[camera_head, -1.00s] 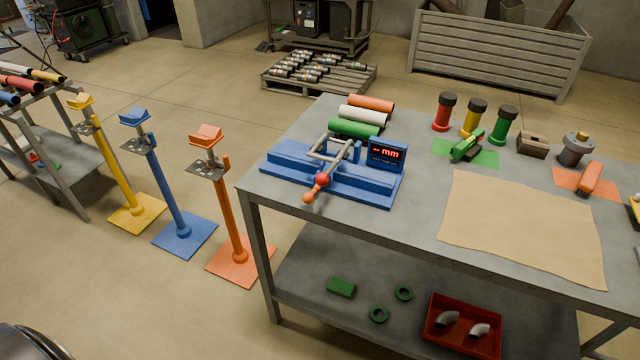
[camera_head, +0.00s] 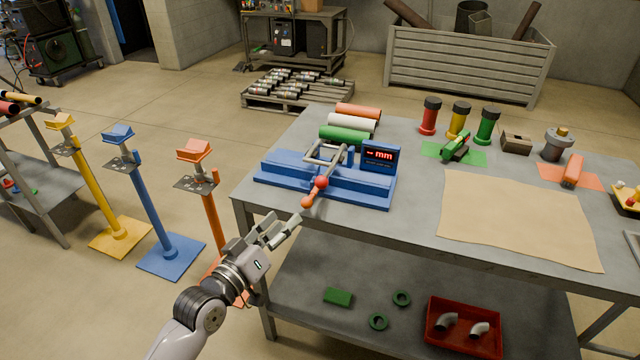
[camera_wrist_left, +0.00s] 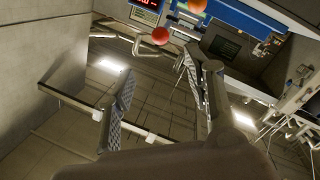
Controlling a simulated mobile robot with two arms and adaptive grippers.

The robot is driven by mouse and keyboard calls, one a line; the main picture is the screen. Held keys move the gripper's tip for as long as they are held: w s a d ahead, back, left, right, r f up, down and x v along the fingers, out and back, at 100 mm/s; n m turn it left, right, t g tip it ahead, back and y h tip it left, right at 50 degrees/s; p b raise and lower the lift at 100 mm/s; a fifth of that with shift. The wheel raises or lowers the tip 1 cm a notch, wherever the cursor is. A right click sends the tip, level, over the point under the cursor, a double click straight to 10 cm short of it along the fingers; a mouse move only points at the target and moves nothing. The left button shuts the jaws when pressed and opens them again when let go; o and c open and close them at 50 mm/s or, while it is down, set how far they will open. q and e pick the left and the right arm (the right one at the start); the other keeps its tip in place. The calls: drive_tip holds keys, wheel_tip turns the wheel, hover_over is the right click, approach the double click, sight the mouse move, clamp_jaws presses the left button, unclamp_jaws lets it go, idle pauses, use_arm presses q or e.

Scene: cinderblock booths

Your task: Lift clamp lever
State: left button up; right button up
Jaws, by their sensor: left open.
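The blue clamp fixture (camera_head: 330,180) sits at the left front of the workbench, with a small display reading "-- mm". Its clamp lever (camera_head: 309,198) has a red ball and an orange tip, and points forward over the bench's front edge. My left gripper (camera_head: 284,224) is open and empty, just left of and below the lever tip, apart from it. In the left wrist view the lever's red ball (camera_wrist_left: 160,36) shows above and between the open fingers (camera_wrist_left: 165,105). My right gripper is not in view.
Green, white and orange cylinders (camera_head: 348,122) lie behind the fixture. A brown sheet (camera_head: 515,215) covers the bench's front middle. The lower shelf holds a red tray (camera_head: 462,345). Yellow, blue and orange stands (camera_head: 160,200) stand left of the bench.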

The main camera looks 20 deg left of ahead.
sight(318, 187)
use_arm(q)
drive_tip(key=p+x, duration=0.2)
drive_tip(key=x, duration=1.4)
drive_tip(key=shift+w+d+f, duration=0.1)
drive_tip(key=shift+w+d, duration=0.05)
drive_tip(key=shift+w, duration=0.1)
clamp_jaws()
